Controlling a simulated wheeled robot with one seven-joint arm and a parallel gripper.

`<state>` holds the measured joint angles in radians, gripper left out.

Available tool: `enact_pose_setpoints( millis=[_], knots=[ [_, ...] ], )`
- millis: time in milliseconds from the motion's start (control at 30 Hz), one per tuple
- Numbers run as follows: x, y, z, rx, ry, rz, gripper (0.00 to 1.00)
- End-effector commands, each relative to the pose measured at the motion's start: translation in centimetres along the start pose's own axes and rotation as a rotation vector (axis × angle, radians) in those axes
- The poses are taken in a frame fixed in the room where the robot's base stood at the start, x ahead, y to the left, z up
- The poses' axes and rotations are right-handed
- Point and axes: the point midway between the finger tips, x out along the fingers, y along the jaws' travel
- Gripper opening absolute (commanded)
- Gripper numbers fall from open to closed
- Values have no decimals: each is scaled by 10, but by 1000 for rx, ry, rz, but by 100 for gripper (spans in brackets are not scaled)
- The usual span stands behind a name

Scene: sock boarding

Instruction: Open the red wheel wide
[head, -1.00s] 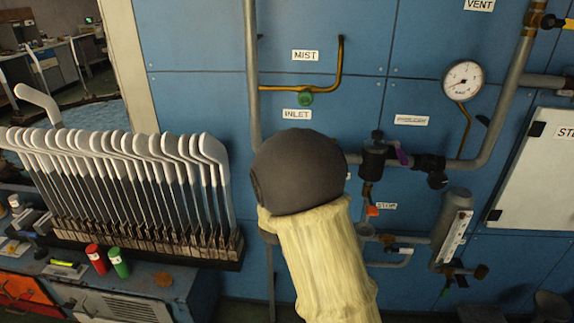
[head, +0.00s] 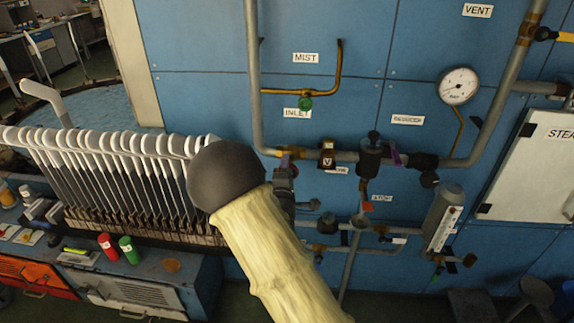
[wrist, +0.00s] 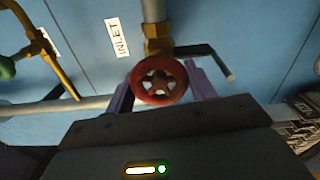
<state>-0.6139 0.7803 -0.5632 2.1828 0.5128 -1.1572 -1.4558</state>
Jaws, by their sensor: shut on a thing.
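The red wheel (wrist: 159,81) is a small round handwheel with a star-shaped hub, on a brass valve body (wrist: 157,40) beside the INLET label (wrist: 117,38). In the wrist view it sits between the two purple fingers of my gripper (wrist: 162,84), which is shut on it from both sides. In the head view my gripper (head: 287,167) is at the pipe below the INLET label, partly hidden by my own arm. The wheel cannot be made out clearly there. How far it is turned cannot be told.
A grey pipe (head: 253,75) runs down the blue panel, with a green MIST knob (head: 305,103) above my gripper. A round gauge (head: 459,86) and other valves are to the right. Coated boards in a rack (head: 130,222) stand close on the left.

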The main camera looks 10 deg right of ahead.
Motion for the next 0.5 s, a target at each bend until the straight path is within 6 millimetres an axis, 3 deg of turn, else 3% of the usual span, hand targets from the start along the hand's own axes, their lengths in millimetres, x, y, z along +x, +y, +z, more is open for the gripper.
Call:
enact_pose_setpoints(
  millis=[500],
  knots=[
    [0,-3,1,-148,-3,-6,32]
  ],
)
